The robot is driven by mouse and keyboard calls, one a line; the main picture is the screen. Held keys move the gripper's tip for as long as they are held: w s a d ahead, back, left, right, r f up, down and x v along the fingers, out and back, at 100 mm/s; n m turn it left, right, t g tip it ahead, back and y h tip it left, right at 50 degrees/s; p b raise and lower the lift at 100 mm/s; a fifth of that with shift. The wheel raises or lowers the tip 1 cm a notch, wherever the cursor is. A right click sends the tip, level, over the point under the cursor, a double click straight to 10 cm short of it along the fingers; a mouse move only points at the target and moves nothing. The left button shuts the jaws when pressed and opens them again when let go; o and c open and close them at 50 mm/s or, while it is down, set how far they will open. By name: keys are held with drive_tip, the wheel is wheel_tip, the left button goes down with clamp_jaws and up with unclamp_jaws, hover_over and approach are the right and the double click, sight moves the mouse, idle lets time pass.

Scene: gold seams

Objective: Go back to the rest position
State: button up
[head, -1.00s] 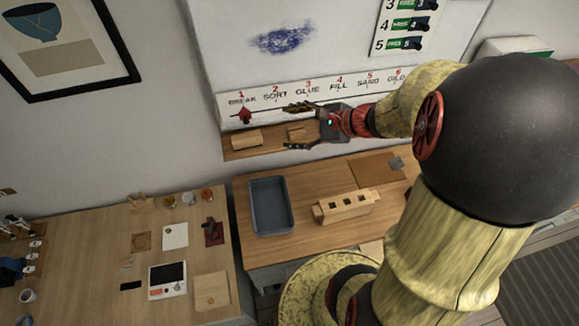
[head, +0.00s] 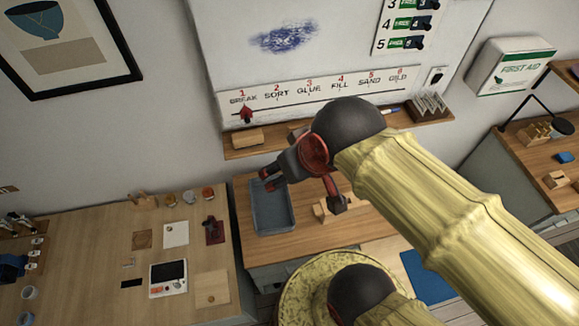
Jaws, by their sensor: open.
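My gripper (head: 338,203) is over the wooden bench (head: 345,235), at the end of the red wrist link.
A wall shelf (head: 235,153) with a wooden block (head: 247,138) runs behind my arm. A desk (head: 90,235) with papers and small jars stands at left. A first-aid box (head: 512,65) and another workbench (head: 530,180) are at right.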

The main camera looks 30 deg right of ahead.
drive_tip(key=shift+f, duration=0.1)
wheel_tip(320, 180, down, 23)
drive_tip(key=b, duration=2.3)
drive_tip(key=shift+f+b, duration=0.2)
drive_tip(key=shift+b, duration=0.1)
drive_tip(key=shift+c, duration=0.9)
